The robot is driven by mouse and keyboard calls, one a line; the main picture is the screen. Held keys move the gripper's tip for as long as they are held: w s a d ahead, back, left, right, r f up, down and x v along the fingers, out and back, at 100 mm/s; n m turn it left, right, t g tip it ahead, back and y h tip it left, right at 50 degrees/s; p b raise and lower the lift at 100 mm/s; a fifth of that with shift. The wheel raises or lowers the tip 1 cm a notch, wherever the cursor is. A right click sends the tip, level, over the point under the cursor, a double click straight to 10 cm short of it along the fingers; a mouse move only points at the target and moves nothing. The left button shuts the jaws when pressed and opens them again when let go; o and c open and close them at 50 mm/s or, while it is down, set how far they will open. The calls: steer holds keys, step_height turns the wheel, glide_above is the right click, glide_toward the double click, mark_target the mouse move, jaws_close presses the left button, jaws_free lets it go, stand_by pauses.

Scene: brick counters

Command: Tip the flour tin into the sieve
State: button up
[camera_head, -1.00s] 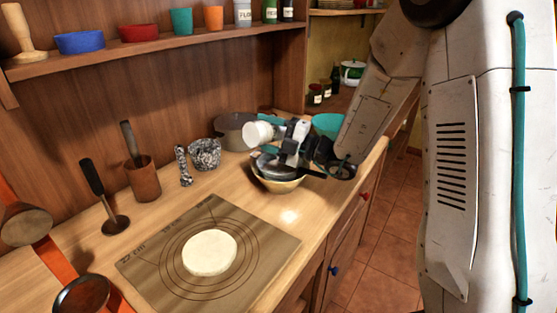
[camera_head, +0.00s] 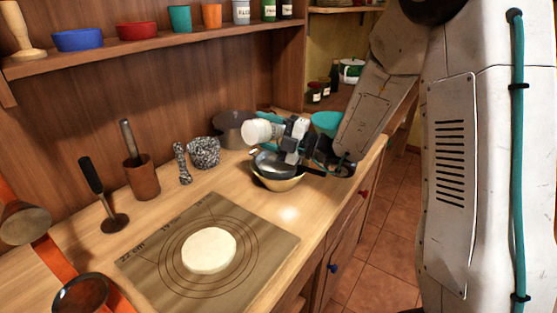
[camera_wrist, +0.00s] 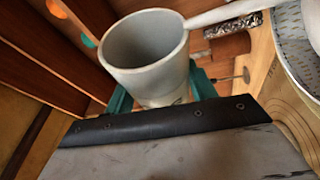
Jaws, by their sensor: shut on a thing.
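The white flour tin (camera_head: 257,132) lies tilted nearly on its side above the bowl. My gripper (camera_head: 287,139) is shut around it; in the wrist view the teal fingers flank the tin (camera_wrist: 148,68), whose open mouth and grey inside show. A pale streak runs from its rim towards the right, and looks like flour. The sieve (camera_head: 270,163) rests on a yellow bowl (camera_head: 279,184) just below the tin, its dark handle pointing right. Its mesh (camera_wrist: 292,42) shows at the wrist view's right edge. The arm hides part of the sieve.
A dark pot (camera_head: 232,128) and a speckled mortar (camera_head: 204,152) stand behind and left of the bowl. A teal bowl (camera_head: 326,122) is behind the gripper. A marked mat (camera_head: 160,258) with a round of dough (camera_head: 209,250) lies in front. The shelf above holds several containers.

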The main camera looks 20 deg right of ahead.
stand_by(0.3)
steer(key=n, duration=0.2)
steer(key=f+n+g, duration=0.1)
steer(key=a+f+n+g+h, duration=0.1)
steer(key=n, duration=0.1)
steer(key=shift+s+f+n, duration=0.1)
steer(key=shift+s+n, duration=0.2)
steer(key=shift+s, duration=0.05)
step_height(320, 180, down, 2)
steer(key=n+h, duration=0.1)
steer(key=n, duration=0.1)
steer(key=n+h, duration=0.1)
steer(key=n, duration=0.2)
steer(key=shift+d+g, duration=0.15)
steer(key=shift+g, duration=0.15)
steer(key=n+h, duration=0.1)
steer(key=d+n+h, duration=0.1)
steer(key=shift+w+d+n, duration=0.1)
steer(key=shift+w+n, duration=0.3)
steer(key=shift+w+d+f+n+h, duration=0.15)
steer(key=shift+d+n+h, duration=0.15)
steer(key=shift+n+h, duration=0.25)
steer(key=shift+w+d+f+n+h, duration=0.15)
steer(key=shift+d+n+h, duration=0.15)
steer(key=shift+n, duration=0.35)
steer(key=shift+r, duration=0.1)
steer(key=shift+s, duration=0.1)
